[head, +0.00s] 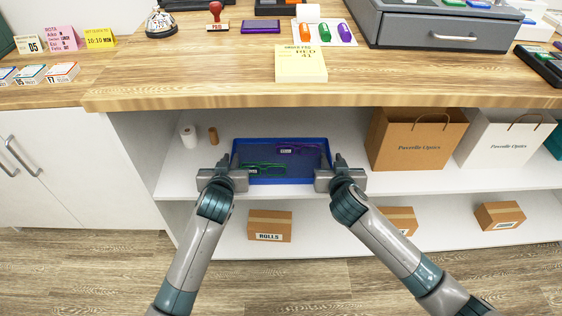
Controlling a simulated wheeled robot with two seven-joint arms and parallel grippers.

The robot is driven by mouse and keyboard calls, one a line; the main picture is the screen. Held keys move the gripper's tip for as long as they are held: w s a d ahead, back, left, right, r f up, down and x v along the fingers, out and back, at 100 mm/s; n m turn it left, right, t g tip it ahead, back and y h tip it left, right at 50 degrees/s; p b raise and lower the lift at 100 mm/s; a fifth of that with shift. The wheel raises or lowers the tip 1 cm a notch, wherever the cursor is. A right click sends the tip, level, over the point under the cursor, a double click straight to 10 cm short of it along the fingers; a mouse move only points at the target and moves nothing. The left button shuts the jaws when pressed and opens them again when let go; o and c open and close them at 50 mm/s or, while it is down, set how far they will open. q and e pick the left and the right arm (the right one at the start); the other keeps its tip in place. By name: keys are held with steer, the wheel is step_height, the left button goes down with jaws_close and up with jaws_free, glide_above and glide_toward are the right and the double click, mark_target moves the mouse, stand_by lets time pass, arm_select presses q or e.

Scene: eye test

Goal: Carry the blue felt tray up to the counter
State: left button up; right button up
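The blue felt tray (290,182) is at the upper shelf under the counter (190,94). It looks level; I cannot tell whether it rests on the shelf or is just above it. Green-framed glasses (264,168) and purple-framed glasses (297,149), each with a small tag, lie in it. My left gripper (226,163) is at the tray's left side and my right gripper (340,164) at its right side. Both reach in below the counter edge. Their fingers are small and dark against the tray's sides, so their grip is unclear.
A white roll (189,137) and a brown cylinder (213,135) stand left of the tray. A brown paper bag (414,140) stands close to its right. The counter's front edge overhangs the shelf. A yellow pad (301,64) lies near that edge; bare wood is left of it.

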arm_select(q)
steer(key=shift+w+f, duration=0.15)
steer(key=shift+w, duration=0.15)
arm_select(e)
steer(key=shift+w+f, duration=0.15)
steer(key=shift+w, duration=0.15)
arm_select(q)
jaws_close()
arm_select(e)
jaws_close()
